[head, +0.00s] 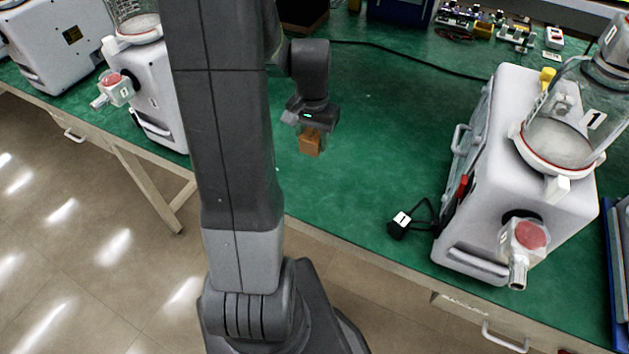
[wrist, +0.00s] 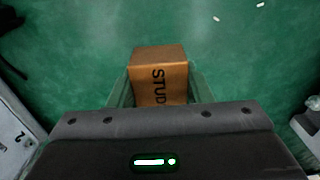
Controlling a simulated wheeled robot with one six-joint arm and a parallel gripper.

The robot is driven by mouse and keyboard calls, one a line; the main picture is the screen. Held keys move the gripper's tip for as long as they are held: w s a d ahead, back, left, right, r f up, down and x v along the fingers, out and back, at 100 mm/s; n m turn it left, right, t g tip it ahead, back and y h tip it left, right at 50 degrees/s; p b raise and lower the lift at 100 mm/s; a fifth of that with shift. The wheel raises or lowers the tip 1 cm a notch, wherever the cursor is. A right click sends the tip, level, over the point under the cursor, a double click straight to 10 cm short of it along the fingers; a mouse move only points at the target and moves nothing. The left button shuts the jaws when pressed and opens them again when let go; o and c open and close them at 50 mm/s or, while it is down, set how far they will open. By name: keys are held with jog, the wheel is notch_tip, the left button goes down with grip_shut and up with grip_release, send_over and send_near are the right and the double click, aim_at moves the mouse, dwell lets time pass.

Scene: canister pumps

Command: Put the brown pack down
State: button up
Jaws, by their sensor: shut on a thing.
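The brown pack (head: 310,143) is a small box held below my gripper (head: 311,130), over the green bench top (head: 360,130). In the wrist view the brown pack (wrist: 158,72) sits between the two fingers of my gripper (wrist: 160,90), with dark letters reading "STUD" on the face I see. My gripper is shut on it. The pack's lower end is over the green surface; I cannot tell whether it touches.
A white canister pump (head: 520,160) marked 1 stands at right, with a black plug (head: 399,226) beside it. Another pump (head: 155,85) stands at left. Small parts (head: 485,25) lie at the back. The green top around the pack is clear.

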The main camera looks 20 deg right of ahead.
aim_at(315, 175)
jog(key=shift+s+d+f, duration=0.15)
jog(key=shift+s+f, duration=0.15)
jog(key=shift+f, duration=0.1)
notch_tip(315, 175, down, 9)
jog(key=shift+f, duration=0.1)
jog(key=shift+f, duration=0.1)
jog(key=o, duration=1)
notch_tip(315, 175, up, 12)
jog(key=shift+r, duration=0.15)
